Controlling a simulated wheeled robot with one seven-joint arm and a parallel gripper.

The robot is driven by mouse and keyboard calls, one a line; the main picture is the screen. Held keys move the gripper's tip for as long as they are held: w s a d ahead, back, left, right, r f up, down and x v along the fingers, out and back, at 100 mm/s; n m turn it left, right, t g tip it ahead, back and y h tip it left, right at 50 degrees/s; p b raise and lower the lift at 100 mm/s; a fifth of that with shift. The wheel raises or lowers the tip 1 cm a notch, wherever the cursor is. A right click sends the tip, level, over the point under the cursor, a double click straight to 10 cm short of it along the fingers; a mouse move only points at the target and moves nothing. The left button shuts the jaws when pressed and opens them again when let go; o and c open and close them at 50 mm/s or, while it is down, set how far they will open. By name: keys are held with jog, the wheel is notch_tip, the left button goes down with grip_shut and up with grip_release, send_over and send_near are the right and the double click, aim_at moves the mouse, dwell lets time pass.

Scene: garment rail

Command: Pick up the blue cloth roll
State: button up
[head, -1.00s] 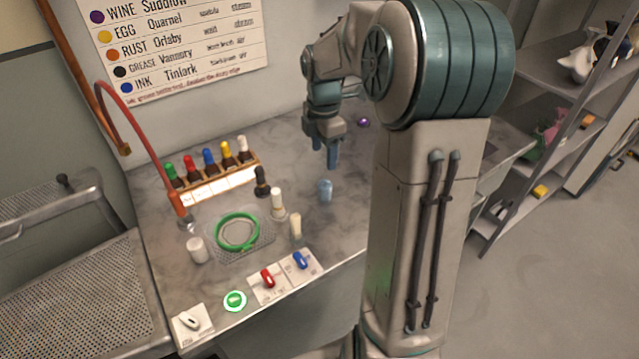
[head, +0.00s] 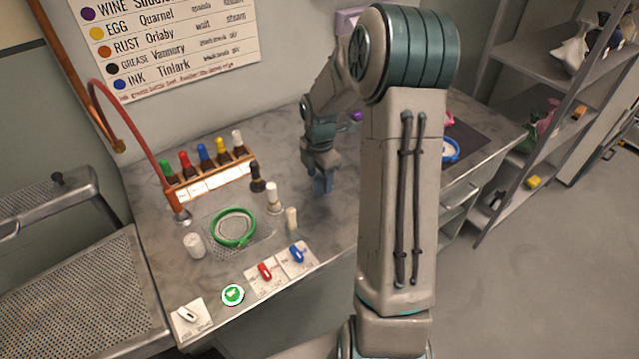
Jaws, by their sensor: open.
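My gripper (head: 322,184) points down, low over the grey counter just right of the middle of the picture. I cannot make out the roll apart from the fingers now. It seems hidden at or between the fingertips, and I cannot tell whether they touch it. My gripper is open.
Left of my gripper stand a white bottle (head: 273,198), a dark bottle (head: 257,178) and a cream cylinder (head: 291,220). A green ring (head: 233,227) lies on a drain grate. Several coloured-cap bottles stand in a rack behind. Switches (head: 265,271) line the front edge.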

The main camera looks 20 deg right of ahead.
jog(key=shift+f, duration=1.35)
jog(key=c, duration=1.1)
jog(key=shift+r, duration=0.15)
notch_tip(320, 180, up, 4)
jog(key=shift+d+r+b, duration=0.1)
jog(key=shift+d+b, duration=0.05)
jog(key=shift+b, duration=0.2)
jog(key=s+d+r, duration=0.2)
jog(key=d, duration=0.1)
jog(key=s+d+r, duration=0.2)
jog(key=d, duration=0.1)
jog(key=s+d+r+b, duration=0.1)
jog(key=s+d+r, duration=0.1)
jog(key=d, duration=0.1)
jog(key=shift+s+d+r, duration=0.15)
jog(key=shift+s+r, duration=0.15)
jog(key=shift+s, duration=0.05)
